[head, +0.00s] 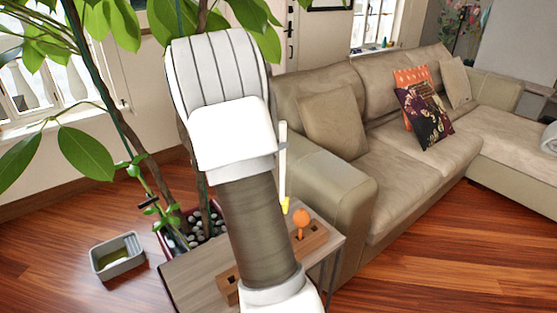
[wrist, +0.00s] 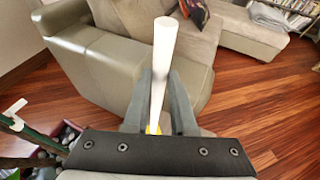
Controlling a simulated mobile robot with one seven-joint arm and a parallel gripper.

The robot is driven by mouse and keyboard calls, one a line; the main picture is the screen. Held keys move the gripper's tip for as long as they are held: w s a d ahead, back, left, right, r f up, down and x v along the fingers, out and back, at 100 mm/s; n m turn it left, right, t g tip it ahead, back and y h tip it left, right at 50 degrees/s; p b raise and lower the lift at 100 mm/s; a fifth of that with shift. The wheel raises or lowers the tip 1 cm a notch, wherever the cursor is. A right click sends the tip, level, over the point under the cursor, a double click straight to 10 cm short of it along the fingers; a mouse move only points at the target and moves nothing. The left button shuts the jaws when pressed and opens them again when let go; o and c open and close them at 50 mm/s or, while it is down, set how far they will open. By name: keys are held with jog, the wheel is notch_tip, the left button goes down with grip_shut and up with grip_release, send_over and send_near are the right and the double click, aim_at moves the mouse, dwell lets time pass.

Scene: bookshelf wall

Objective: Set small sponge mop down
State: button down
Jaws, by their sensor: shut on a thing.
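The small sponge mop (head: 283,160) shows in the head view as an upright white stick with a yellow lower part, just right of my arm. It seems to hang above a small wooden side table (head: 190,280); the gap between them is hard to judge. In the wrist view the mop (wrist: 163,60) rises between the two grey fingers of my gripper (wrist: 160,95), which is shut on it. A bit of yellow shows low between the fingers. My arm hides the gripper in the head view.
A wooden holder (head: 313,241) with an orange round-topped item (head: 301,217) lies on the table, partly behind my arm. A beige sofa (head: 345,190) stands close on the right. A potted plant (head: 200,228) is behind the table; a grey bin (head: 118,268) is on the floor left.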

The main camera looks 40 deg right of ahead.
jog(key=shift+d+f+b, duration=0.15)
jog(key=shift+f+b, duration=0.15)
jog(key=shift+f, duration=0.75)
jog(key=shift+d+f+b, duration=0.1)
jog(key=shift+f+b, duration=0.15)
jog(key=shift+f, duration=0.8)
jog(key=shift+f, duration=0.2)
jog(key=c, duration=0.7)
grip_release()
jog(key=shift+c, duration=0.2)
jog(key=shift+r, duration=0.1)
